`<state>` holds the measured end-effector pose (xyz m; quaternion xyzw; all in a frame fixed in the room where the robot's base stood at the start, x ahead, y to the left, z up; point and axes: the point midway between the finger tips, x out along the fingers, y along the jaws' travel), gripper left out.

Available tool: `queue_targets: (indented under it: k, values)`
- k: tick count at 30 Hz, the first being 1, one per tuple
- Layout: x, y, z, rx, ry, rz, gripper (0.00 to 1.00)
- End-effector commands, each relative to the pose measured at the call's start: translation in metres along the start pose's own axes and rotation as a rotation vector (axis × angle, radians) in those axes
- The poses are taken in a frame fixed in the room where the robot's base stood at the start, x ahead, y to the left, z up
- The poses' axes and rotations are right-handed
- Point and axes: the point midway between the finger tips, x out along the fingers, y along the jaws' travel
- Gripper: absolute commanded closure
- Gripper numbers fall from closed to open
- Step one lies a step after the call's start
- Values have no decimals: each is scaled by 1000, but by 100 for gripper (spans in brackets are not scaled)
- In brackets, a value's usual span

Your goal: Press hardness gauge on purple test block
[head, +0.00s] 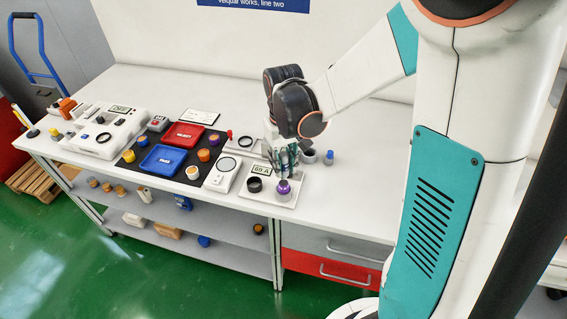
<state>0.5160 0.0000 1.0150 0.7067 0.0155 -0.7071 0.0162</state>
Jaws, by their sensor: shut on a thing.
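My gripper (285,160) points down over the right part of the bench and is shut. The thing between its fingers is small and mostly hidden; I take it to be the hardness gauge. The purple test block (283,187) is directly below the fingertips, on a white plate (270,200). The view is too small to tell whether the gauge touches the purple block. A black round block (255,184) sits to its left on the same plate. A sign reading "68 A" (261,170) stands behind them.
A white device with a round pad (222,174) stands left of the plate. Farther left are a blue tray (163,160), a red tray (184,136) and several coloured pots on a dark mat. The bench's right front is clear.

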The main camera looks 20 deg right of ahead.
Motion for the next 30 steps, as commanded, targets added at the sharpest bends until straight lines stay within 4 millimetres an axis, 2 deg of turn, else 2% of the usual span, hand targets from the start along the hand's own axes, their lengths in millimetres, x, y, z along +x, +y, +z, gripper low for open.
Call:
queue_targets:
  k: [18, 30]
  values:
    - [-35, 0, 0, 0, 0, 0, 100]
    - [-35, 0, 0, 0, 0, 0, 100]
